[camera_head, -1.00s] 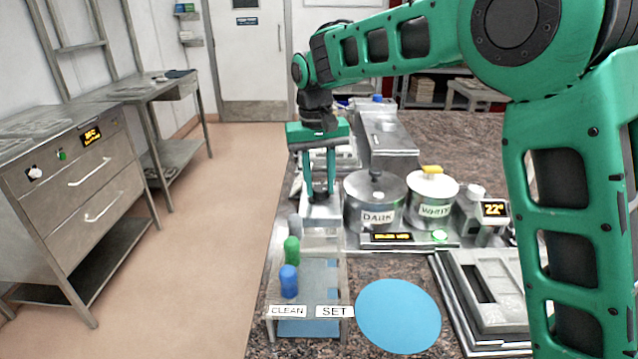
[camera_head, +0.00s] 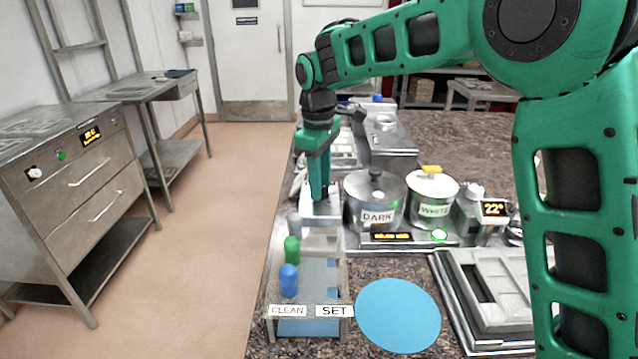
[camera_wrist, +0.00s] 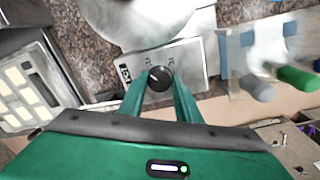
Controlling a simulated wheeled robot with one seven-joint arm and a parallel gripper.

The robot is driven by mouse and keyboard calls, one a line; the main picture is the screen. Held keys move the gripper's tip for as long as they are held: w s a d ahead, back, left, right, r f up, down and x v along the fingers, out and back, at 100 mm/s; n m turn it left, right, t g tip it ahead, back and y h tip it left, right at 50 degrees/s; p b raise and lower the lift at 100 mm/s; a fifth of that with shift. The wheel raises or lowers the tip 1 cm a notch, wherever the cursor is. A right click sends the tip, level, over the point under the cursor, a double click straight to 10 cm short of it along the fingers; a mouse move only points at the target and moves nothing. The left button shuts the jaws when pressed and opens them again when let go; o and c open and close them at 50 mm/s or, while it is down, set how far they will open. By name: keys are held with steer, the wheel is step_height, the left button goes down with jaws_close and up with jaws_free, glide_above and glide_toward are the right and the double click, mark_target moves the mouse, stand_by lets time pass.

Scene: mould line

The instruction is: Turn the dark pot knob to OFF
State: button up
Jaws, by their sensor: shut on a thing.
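The dark pot (camera_head: 375,200), a steel pot with a black lid knob and a DARK label, stands on the steel counter unit. Left of it is a small steel control plate (camera_head: 322,209). In the wrist view the black round control knob (camera_wrist: 159,78) sits on that plate (camera_wrist: 190,57), with a white pointer line and small markings too small to read for certain. My gripper (camera_wrist: 160,84) is shut on this knob, one finger on each side. In the head view my gripper (camera_head: 320,196) reaches down to the plate and hides most of the knob.
The white pot (camera_head: 432,197) with a yellow lid knob stands to the right. In front are a rack (camera_head: 335,311) with blue and green-handled tools and a blue round mat (camera_head: 398,315). A grey mould tray (camera_head: 490,290) lies at right. The front mat is clear.

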mark_target(323, 188)
steer(key=n, duration=0.5)
steer(key=shift+w+d+r, duration=0.1)
steer(key=shift+w+d, duration=0.1)
steer(key=shift+d, duration=0.05)
steer(key=n, duration=0.6)
steer(key=shift+w, duration=0.15)
steer(key=shift+n+y, duration=0.3)
steer(key=o, duration=0.9)
steer(key=shift+o, duration=0.8)
step_height(323, 188, up, 11)
steer(key=shift+s+d, duration=0.15)
steer(key=shift+s, duration=0.05)
steer(key=shift+s+f, duration=0.15)
steer(key=shift+f, duration=0.05)
